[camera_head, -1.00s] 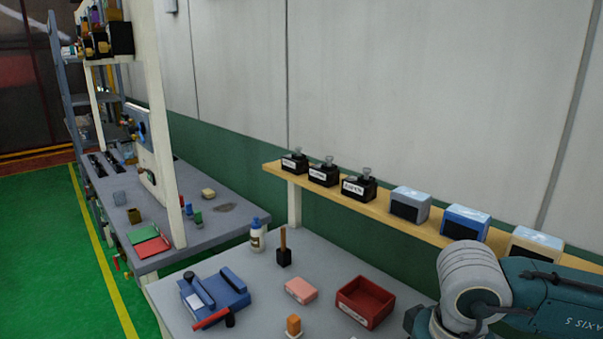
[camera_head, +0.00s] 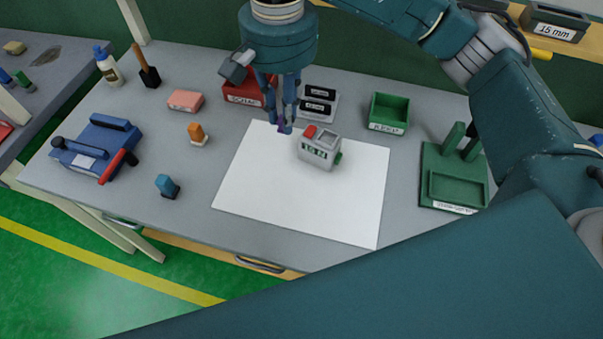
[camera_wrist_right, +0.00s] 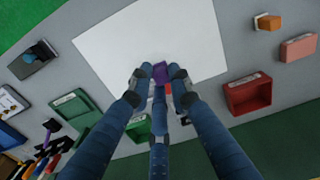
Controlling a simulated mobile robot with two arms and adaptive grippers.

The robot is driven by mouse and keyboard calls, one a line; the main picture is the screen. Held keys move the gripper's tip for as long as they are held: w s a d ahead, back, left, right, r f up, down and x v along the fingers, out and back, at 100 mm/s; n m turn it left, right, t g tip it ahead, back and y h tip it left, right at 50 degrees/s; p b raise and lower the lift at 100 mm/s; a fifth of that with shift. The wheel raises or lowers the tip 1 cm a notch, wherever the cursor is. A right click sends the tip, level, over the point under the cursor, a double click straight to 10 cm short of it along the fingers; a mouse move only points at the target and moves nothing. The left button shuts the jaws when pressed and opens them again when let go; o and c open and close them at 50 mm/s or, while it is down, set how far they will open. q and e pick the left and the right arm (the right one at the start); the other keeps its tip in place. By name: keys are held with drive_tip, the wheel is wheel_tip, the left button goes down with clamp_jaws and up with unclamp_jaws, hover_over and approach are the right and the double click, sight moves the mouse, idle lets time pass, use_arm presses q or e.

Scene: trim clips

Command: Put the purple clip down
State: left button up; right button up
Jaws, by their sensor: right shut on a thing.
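The purple clip (camera_wrist_right: 160,72) is held between the fingertips of my right gripper (camera_wrist_right: 155,80). In the head view my right gripper (camera_head: 283,124) points down over the upper part of the white sheet (camera_head: 260,185), and only a little purple shows at its fingertips. The gap between clip and sheet cannot be judged. A grey device (camera_head: 320,155) with a red button and a "15 N" display stands on the sheet, just right of the gripper. In the wrist view the fingers mostly hide this device. My left gripper is not in view.
A red bin (camera_head: 243,92) and a grey labelled holder (camera_head: 318,103) stand behind the sheet. A green bin (camera_head: 389,112) and a green fixture (camera_head: 452,180) are to the right. An orange-topped stamp (camera_head: 197,133) and a blue-topped one (camera_head: 166,186) are left. Much of the sheet is bare.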

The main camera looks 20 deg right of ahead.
drive_tip(key=f+p, duration=0.1)
drive_tip(key=f, duration=0.4)
drive_tip(key=f+p, duration=0.1)
drive_tip(key=f, duration=0.4)
drive_tip(key=f+p, duration=0.2)
drive_tip(key=f, duration=0.3)
drive_tip(key=shift+s+d+f, duration=0.15)
drive_tip(key=shift+d+f, duration=0.05)
drive_tip(key=shift+d, duration=0.2)
wheel_tip(320, 180, down, 3)
drive_tip(key=shift+f+p, duration=0.2)
drive_tip(key=shift+p, duration=0.45)
drive_tip(key=shift+f, duration=0.4)
drive_tip(key=o, duration=0.8)
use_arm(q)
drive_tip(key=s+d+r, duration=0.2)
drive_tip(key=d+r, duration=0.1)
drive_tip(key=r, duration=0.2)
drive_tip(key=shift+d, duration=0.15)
